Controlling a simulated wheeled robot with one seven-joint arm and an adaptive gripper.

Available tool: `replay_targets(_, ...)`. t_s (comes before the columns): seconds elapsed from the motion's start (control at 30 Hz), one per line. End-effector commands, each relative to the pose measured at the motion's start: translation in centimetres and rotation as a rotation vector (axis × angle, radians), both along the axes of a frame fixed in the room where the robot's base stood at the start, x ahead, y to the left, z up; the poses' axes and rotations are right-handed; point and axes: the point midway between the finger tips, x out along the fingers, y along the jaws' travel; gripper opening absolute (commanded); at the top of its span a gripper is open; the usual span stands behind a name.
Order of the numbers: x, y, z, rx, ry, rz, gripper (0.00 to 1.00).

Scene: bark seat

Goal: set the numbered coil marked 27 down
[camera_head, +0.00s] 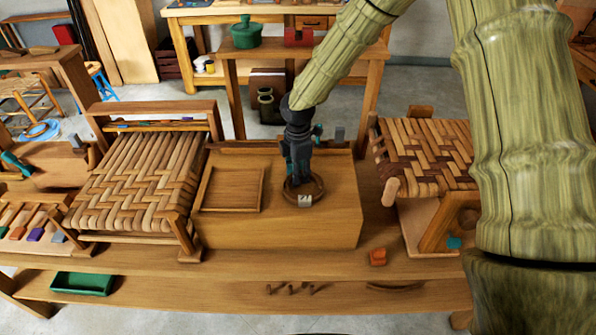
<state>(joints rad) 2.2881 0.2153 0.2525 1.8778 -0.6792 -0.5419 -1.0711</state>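A brown ring-shaped coil (316,193) with a small white tag (305,201) is at the right part of the top of a wooden box (250,228). The dark mark on the tag is too small to read. My gripper (299,180) points straight down at the coil, its fingertips at or inside the ring. The coil looks flat and level, on the box top or just above it; I cannot tell which. The fingers hide part of the ring, and their gap does not show clearly.
A shallow wooden tray (232,188) lies left of the coil on the box. Woven seats stand at left (140,180) and right (425,150). A green tray (82,283) is on the lower shelf.

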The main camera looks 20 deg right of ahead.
Motion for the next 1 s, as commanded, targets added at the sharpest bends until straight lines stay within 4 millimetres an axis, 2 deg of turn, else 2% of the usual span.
replay_targets(0.47,0.1,0.0,0.7,0.000,-0.003,-0.001,0.46)
replay_targets(0.67,0.1,0.0,3.0,0.001,-0.005,0.000,0.46)
replay_targets(1.0,0.1,0.0,8.4,0.000,-0.004,-0.001,0.46)
